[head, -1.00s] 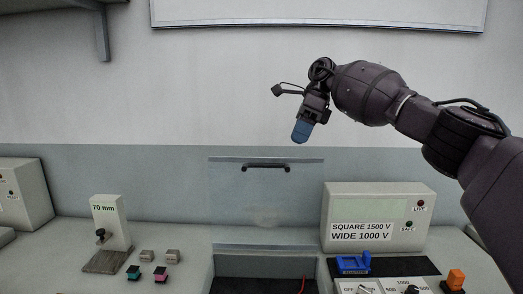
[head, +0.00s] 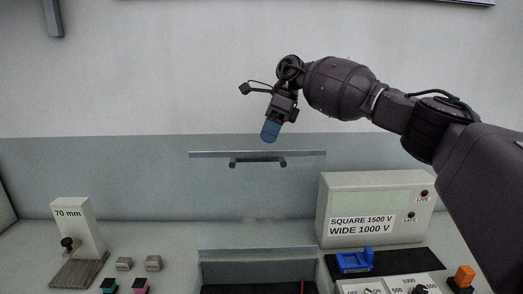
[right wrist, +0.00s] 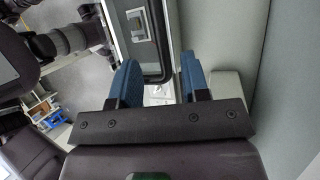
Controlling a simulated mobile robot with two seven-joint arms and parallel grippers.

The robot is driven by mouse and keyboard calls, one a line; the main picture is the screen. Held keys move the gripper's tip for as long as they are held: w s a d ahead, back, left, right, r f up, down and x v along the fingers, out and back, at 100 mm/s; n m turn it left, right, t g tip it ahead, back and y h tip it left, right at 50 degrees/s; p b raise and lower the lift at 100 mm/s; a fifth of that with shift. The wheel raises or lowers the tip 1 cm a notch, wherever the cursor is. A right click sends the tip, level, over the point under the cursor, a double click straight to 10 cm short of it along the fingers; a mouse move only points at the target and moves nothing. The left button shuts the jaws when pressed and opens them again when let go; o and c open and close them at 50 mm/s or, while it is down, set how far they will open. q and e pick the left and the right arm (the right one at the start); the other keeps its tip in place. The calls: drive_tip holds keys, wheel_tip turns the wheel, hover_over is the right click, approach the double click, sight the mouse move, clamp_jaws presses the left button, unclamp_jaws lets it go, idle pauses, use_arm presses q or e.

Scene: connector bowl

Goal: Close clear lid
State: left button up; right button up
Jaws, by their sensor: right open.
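The clear lid (head: 225,195) stands open and upright behind the dark box opening (head: 257,270) in the head view. Its black handle (head: 258,162) is near its top edge. My right gripper (head: 270,132) points down in front of the wall and appears just above the handle, slightly to its right, with no visible contact. In the right wrist view, its two blue fingers (right wrist: 158,80) are apart with nothing gripped between them. My left gripper is not in view.
A tester (head: 375,210) stands right of the lid, with a blue clamp (head: 354,261) on a black strip before it. A 70 mm gauge stand (head: 77,235) and several small connectors (head: 153,263) are at left. An orange block (head: 464,275) is at right.

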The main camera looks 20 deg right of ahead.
drive_tip(key=shift+x, duration=2.45)
drive_tip(key=shift+c, duration=0.2)
clamp_jaws()
